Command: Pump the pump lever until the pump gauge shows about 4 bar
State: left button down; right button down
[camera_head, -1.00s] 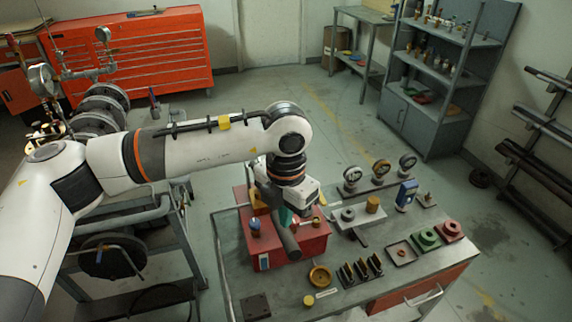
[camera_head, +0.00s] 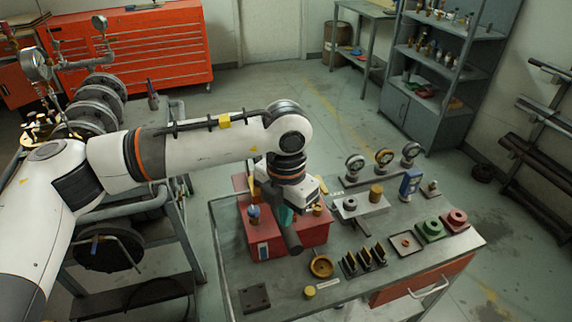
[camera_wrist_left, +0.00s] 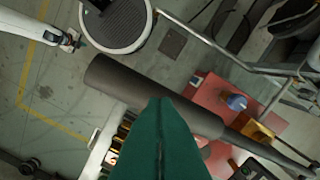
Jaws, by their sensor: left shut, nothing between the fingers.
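The red pump (camera_head: 262,238) sits at the left end of the bench. Its dark grey lever (camera_head: 292,242) shows as a thick cylinder end in front of my left gripper (camera_head: 286,218). In the left wrist view the lever (camera_wrist_left: 112,82) runs diagonally behind the shut green fingertips (camera_wrist_left: 160,105). The fingers overlap the lever in that picture; I cannot tell whether they touch it. Nothing is between them. A blue-topped part (camera_head: 254,214) stands on the pump. I cannot identify a readable pump gauge. A gripper, apparently my right one (camera_wrist_left: 73,42), shows small in the left wrist view.
Three dial gauges (camera_head: 384,157) stand along the bench's back edge, faces too small to read. A brass bowl (camera_head: 320,266), a slotted rack (camera_head: 363,261) and green and red parts (camera_head: 431,230) lie right of the pump. A pipe rig (camera_head: 100,100) stands left.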

pick_arm(q)
notch_tip(320, 180, down, 7)
jog(key=b, duration=0.5)
jog(key=shift+r+b, duration=0.1)
jog(key=shift+b, duration=0.3)
notch_tip(320, 180, up, 9)
jog(key=p, duration=0.3)
jog(key=shift+r, duration=0.1)
dwell(1.4)
